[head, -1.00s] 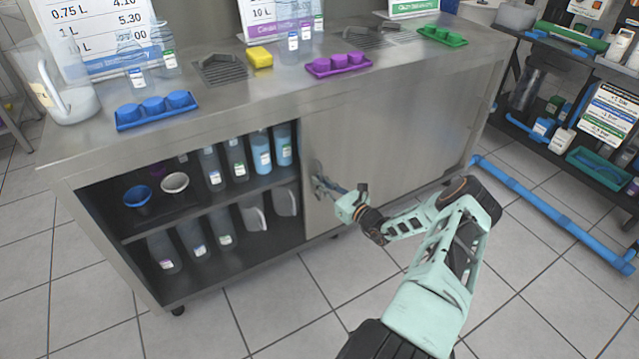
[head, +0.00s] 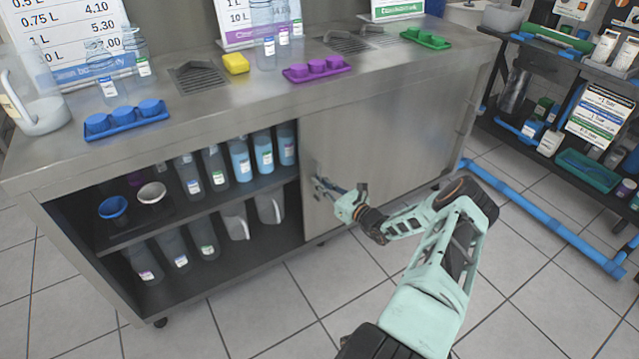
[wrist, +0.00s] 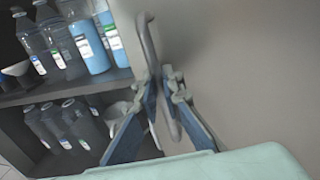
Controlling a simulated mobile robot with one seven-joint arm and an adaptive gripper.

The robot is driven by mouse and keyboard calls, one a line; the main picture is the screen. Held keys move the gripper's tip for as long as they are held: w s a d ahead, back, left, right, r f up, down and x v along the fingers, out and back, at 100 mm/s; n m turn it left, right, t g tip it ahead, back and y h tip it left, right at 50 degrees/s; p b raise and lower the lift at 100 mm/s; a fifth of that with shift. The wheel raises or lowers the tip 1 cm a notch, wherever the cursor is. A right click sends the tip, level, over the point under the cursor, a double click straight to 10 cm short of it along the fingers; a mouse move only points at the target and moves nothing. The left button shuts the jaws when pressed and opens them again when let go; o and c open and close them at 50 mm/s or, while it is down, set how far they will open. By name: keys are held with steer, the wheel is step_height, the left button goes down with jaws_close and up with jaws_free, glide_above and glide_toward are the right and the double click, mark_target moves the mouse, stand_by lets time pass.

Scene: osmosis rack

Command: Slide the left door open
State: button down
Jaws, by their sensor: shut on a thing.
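The left door (head: 345,150) is a flat grey metal panel. It stands to the right in the cabinet front, so the cabinet's left part is open. Its handle (wrist: 147,35) is a thin upright metal bar near the door's left edge. My gripper (head: 326,188) is at that handle, with my arm reaching in from the lower right. In the wrist view my gripper (wrist: 160,82) has a finger on either side of the bar and is shut on it. In the head view the fingertips partly hide the handle.
A blue floor pipe (head: 545,215) and a dark rack stand at right. Tiled floor in front is clear.

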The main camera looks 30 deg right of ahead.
steer(key=shift+s+f, duration=0.1)
steer(key=shift+f, duration=0.1)
steer(key=c, duration=2.3)
jaws_free()
steer(key=shift+r, duration=0.1)
steer(key=shift+c, duration=0.2)
steer(key=v, duration=1.2)
